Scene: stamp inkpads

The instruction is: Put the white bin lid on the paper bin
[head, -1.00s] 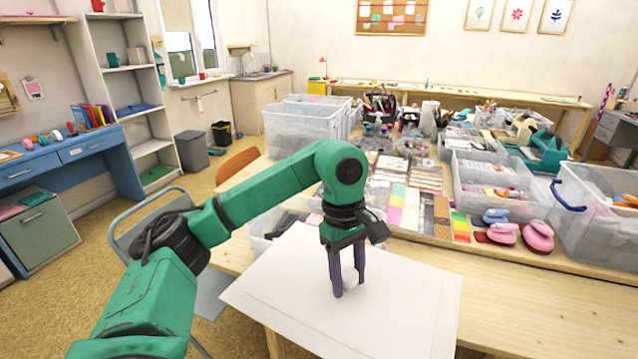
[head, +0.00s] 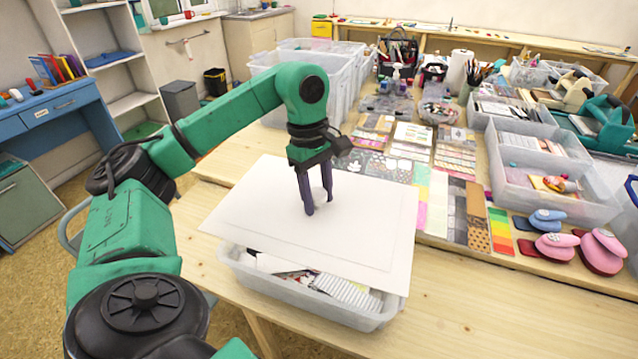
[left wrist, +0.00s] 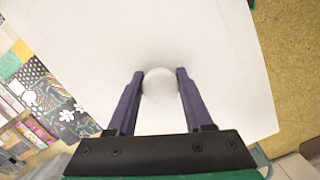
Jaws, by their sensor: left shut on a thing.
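The white bin lid (head: 250,205) is a flat white rectangle with a small round white knob. My left gripper (head: 318,207) is shut on this knob. The knob (left wrist: 160,88) shows between the two purple fingers in the left wrist view, and the lid fills most of that view. The paper bin (head: 345,318) is a clear plastic box with papers inside, on the near part of the wooden table. The lid hangs over the bin's rear part and hides it. The bin's near side and some papers show below the lid's near edge. My right gripper is not in view.
Stamps and paper sheets (head: 475,205) lie to the right of the lid. Pink and blue punches (head: 555,248) sit farther right beside a clear bin (head: 550,185). Large clear bins (head: 335,90) stand behind my left arm. The table front right of the bin is bare.

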